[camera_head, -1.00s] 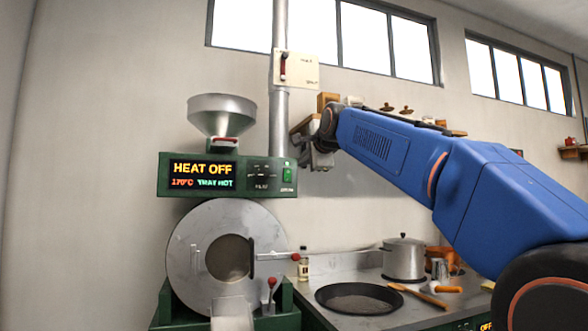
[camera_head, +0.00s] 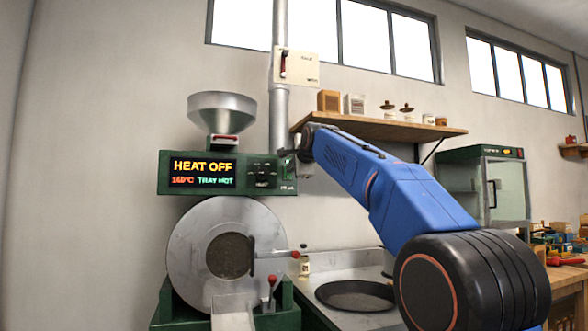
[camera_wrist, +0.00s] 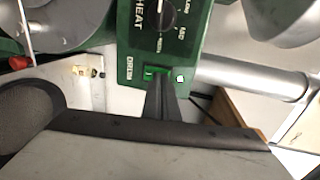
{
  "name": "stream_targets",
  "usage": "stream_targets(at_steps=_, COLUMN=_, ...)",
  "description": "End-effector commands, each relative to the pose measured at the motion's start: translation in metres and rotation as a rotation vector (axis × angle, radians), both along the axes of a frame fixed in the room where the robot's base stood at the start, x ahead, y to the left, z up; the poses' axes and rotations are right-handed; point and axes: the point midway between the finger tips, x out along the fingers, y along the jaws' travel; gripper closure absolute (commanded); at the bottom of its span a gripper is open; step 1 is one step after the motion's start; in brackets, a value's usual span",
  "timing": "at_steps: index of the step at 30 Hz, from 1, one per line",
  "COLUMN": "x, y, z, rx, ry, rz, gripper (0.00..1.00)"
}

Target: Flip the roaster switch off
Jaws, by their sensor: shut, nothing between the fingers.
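The green roaster (camera_head: 225,308) stands at the left in the head view, and its display (camera_head: 203,173) reads HEAT OFF and TRAY HOT. In the wrist view the green rocker switch (camera_wrist: 157,72) sits at the end of the control panel (camera_wrist: 150,45), below the HEAT dial (camera_wrist: 163,17). My gripper (camera_wrist: 161,84) is shut and empty, its fingertips right at the switch; I cannot tell whether they touch it. In the head view my gripper (camera_head: 291,157) is at the panel's right end and largely covers the switch. The switch's position is unclear.
A metal hopper (camera_head: 222,113) tops the roaster, and a flue pipe (camera_head: 280,110) rises behind it. A wooden shelf (camera_head: 385,128) with boxes and jars is to the right. A dark pan (camera_head: 355,295) lies on the counter (camera_head: 315,265) below my arm.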

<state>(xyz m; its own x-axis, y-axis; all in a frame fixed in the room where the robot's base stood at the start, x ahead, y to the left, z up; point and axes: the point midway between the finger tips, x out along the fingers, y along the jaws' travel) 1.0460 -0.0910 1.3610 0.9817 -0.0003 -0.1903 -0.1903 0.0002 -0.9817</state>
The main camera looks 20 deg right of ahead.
Motion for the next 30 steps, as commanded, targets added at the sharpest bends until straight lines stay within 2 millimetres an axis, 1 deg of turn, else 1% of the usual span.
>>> stream_targets(at_steps=4, x=0.005, y=0.0, z=0.001, rx=0.0, ry=0.0, rz=0.0, gripper=1.0)
stream_targets(at_steps=16, x=0.007, y=0.0, z=0.001, rx=0.0, ry=0.001, rz=0.0, gripper=1.0)
stream_targets(at_steps=20, x=0.013, y=0.0, z=0.003, rx=0.0, ry=0.001, rz=0.0, gripper=1.0)
stream_targets(at_steps=30, x=0.009, y=-0.001, z=0.004, rx=0.0, ry=0.0, rz=0.0, gripper=1.0)
